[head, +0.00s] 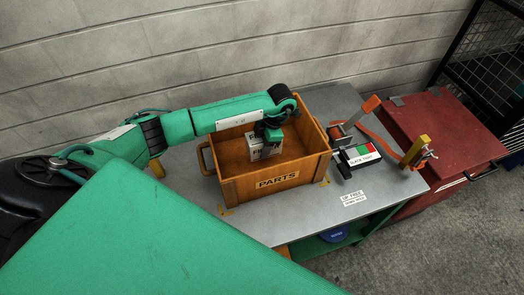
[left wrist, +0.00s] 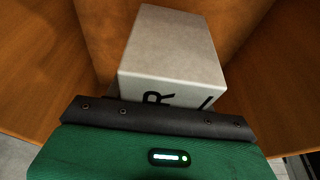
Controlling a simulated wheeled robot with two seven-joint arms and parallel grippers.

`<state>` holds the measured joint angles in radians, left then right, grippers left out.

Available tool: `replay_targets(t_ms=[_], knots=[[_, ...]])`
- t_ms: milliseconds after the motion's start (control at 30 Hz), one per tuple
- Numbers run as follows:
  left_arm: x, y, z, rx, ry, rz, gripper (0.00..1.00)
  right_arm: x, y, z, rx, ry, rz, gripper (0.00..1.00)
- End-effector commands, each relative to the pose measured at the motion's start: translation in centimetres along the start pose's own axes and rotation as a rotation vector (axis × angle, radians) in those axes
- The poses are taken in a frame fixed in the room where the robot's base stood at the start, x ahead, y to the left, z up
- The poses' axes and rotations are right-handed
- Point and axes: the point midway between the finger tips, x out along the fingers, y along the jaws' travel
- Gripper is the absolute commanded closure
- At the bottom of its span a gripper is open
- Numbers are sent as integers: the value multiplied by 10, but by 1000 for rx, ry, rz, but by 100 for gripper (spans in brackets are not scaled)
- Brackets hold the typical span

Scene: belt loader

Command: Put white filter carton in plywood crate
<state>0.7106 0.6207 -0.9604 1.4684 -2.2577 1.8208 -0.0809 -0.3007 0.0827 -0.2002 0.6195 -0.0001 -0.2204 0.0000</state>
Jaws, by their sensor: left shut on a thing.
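The plywood crate (head: 230,186) is orange-brown, marked PARTS, and stands on a grey metal bench. The white filter carton (head: 254,152) is inside the crate's opening in the head view, with black lettering on its side. My left gripper (head: 268,134) reaches down over the crate and is shut on the carton. In the left wrist view the carton (left wrist: 172,50) stands out past the dark gripper edge, with the crate's wooden walls (left wrist: 40,70) around it. I cannot tell whether the carton touches the crate floor. My right gripper is not in view.
The grey bench (head: 300,225) has free room in front of the crate. A small device labelled SLACK TAKE (head: 362,154) and an orange-handled lever (head: 366,108) sit right of the crate. A red chest (head: 440,135) stands at the right. A block wall is behind.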

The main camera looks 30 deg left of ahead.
Motion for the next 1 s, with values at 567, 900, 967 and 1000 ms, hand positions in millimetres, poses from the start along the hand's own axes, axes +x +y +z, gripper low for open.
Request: replay_targets(t_ms=[567,900,967,1000], knots=[[49,0,16,1,-2,0,77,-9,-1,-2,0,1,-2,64],[51,0,16,1,-1,0,30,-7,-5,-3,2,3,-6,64],[51,0,16,1,-1,0,24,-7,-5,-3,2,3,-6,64],[51,0,16,1,-1,0,24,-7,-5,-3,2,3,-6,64]])
